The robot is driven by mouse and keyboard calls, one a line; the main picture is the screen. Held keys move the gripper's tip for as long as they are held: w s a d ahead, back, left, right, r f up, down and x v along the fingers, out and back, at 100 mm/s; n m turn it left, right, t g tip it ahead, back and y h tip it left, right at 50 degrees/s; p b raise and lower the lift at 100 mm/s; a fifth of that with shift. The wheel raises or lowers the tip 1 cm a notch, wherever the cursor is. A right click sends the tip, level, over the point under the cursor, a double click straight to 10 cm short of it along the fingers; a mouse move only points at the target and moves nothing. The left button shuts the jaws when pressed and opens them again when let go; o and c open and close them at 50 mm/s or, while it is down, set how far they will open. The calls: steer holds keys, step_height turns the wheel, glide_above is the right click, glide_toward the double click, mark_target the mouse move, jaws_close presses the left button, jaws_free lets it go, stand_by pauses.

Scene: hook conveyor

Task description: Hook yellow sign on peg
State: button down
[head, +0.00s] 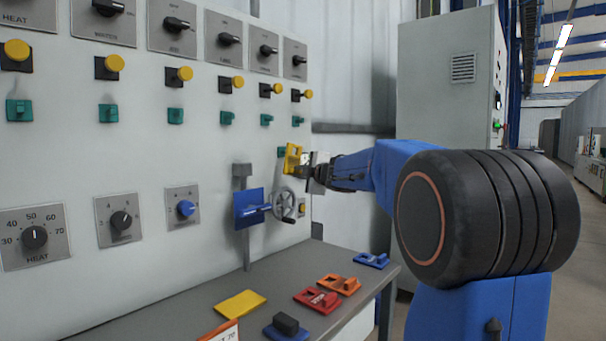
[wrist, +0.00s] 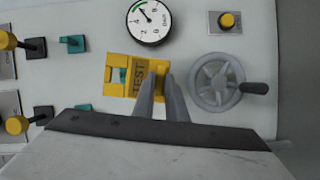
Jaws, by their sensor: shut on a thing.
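My gripper (head: 308,171) is shut on a yellow sign (head: 292,159) close to the panel's right part in the head view. In the wrist view the fingers (wrist: 160,84) grip the raised tab of the yellow sign (wrist: 121,93), which reads "TEST" and has a slot on its left. A bit of green shows in the slot. A teal peg (head: 281,152) shows at the sign's left edge in the head view. I cannot tell whether the sign rests on it. Other teal pegs (head: 298,121) sit in a row higher on the panel.
A handwheel (wrist: 215,83) is right of the sign, with a gauge (wrist: 149,20) above it. A blue sign (head: 247,213) is on the panel. The table (head: 163,317) below bears a flat yellow plate (head: 240,304) and red (head: 317,300), orange (head: 338,284) and blue (head: 372,260) signs.

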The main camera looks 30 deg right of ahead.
mark_target(291, 174)
steer(key=shift+w+a+f, duration=0.1)
steer(key=shift+w+a, duration=0.2)
steer(key=shift+w, duration=0.5)
steer(key=shift+w+a+f, duration=0.1)
steer(key=shift+w+a, duration=0.2)
steer(key=shift+w, duration=0.45)
steer(key=shift+w+a+f, duration=0.2)
steer(key=shift+w+f, duration=0.1)
steer(key=shift+w, duration=0.4)
steer(key=c, duration=1.7)
jaws_free()
